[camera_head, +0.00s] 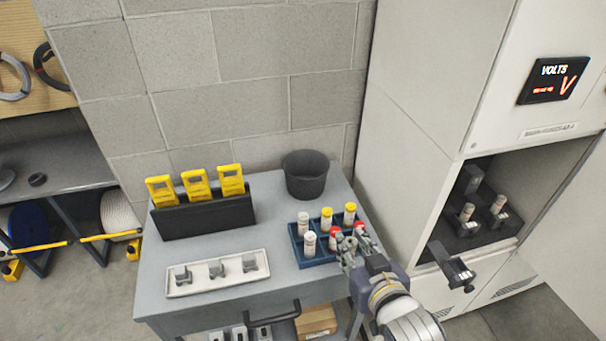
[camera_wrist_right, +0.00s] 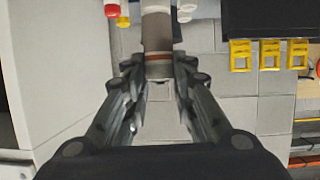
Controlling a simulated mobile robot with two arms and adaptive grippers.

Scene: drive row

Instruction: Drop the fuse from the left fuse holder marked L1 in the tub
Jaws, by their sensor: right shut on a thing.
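The black round tub (camera_head: 305,176) stands open at the back right of the grey cart top. My right gripper (camera_head: 352,243) is over the right end of the blue fuse tray, to the right of the tub and nearer to me. In the right wrist view my right gripper (camera_wrist_right: 158,82) is shut on a fuse (camera_wrist_right: 157,32) with a grey-brown body and a reddish band. In the head view the held fuse cannot be told apart. A fuse holder (camera_head: 455,272) is swung out of the cabinet, and no fuse shows in it. My left gripper is not in view.
The blue tray (camera_head: 318,262) holds several white, yellow-capped and red-capped fuses. Two fuses (camera_head: 467,212) (camera_head: 499,204) sit in the cabinet opening. A black rack (camera_head: 205,221) with yellow-topped items and a white tray (camera_head: 190,289) with three grey pieces are on the cart's left.

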